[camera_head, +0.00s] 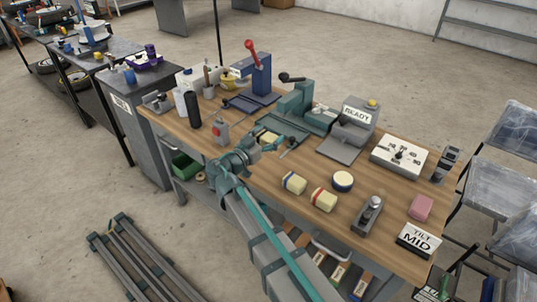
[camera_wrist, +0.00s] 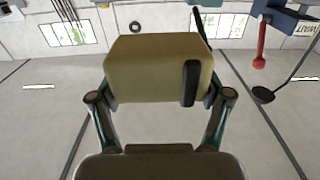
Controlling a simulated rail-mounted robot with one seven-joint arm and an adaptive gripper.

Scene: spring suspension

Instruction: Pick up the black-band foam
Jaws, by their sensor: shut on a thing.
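The black-band foam is a pale yellow block (camera_wrist: 150,68) with a short black band on its right part in the wrist view. My gripper (camera_wrist: 160,97) is shut on it, with one finger at each side. The block hangs in front of the distant floor and wall in the wrist view, so it appears lifted. In the head view my gripper (camera_head: 268,146) is over the middle of the wooden bench, and the foam (camera_head: 268,138) shows partly behind the fingers.
A blue-band foam (camera_head: 294,183), a red-band foam (camera_head: 323,199) and a round dark-rimmed foam (camera_head: 343,181) lie on the bench (camera_head: 285,217). A green vise-like machine (camera_head: 295,108) stands behind my gripper. A grey READY unit (camera_head: 353,127) and a white panel (camera_head: 398,156) are to the right.

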